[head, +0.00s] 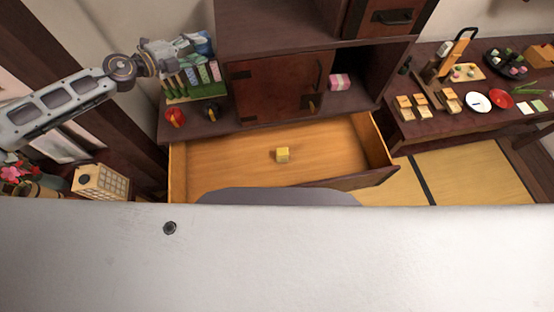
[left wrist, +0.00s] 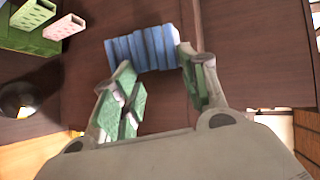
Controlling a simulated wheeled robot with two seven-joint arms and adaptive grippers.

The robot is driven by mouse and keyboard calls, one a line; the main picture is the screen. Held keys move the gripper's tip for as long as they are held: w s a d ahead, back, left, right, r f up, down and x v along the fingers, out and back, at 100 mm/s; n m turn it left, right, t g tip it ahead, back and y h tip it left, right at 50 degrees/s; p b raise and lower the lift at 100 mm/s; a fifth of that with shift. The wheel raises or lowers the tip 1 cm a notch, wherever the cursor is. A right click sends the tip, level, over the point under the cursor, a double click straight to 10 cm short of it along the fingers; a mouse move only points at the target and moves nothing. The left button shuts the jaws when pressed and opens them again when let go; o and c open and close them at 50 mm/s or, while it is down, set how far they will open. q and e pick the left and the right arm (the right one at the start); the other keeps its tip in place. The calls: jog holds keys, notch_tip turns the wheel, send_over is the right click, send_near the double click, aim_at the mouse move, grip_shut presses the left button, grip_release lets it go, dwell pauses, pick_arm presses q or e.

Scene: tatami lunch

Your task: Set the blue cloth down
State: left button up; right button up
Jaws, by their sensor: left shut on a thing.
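My left gripper (head: 180,52) reaches in from the left, above the left end of the dark wooden cabinet. It is shut on the blue cloth (head: 203,43), which is partly hidden by the fingers. In the left wrist view the folded blue cloth (left wrist: 143,48) sits between the green-padded fingertips of the gripper (left wrist: 155,68). Dark wood lies behind it; I cannot tell whether the cloth touches any surface. My right gripper is not in view.
A green rack (head: 197,92) with upright coloured pieces stands just below the left gripper. A red item (head: 175,117) lies in front of it. The drawer (head: 235,160) is open with a yellow block (head: 282,155) inside. A pink bundle (head: 340,82) lies on the shelf.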

pick_arm(q)
jog(key=shift+s+f+n+y, duration=0.3)
jog(key=shift+s+f, duration=0.1)
jog(key=shift+f, duration=0.4)
jog(key=shift+s+a+f+n+t+y, duration=1.75)
jog(key=shift+s+f+n+y, duration=1.35)
jog(key=shift+s+f, duration=3.75)
jog(key=d+n+y, duration=0.1)
jog(key=d+y, duration=0.1)
jog(key=d, duration=0.5)
jog(key=shift+f+y+b, duration=0.3)
jog(key=shift+y, duration=0.1)
jog(key=shift+w, duration=0.1)
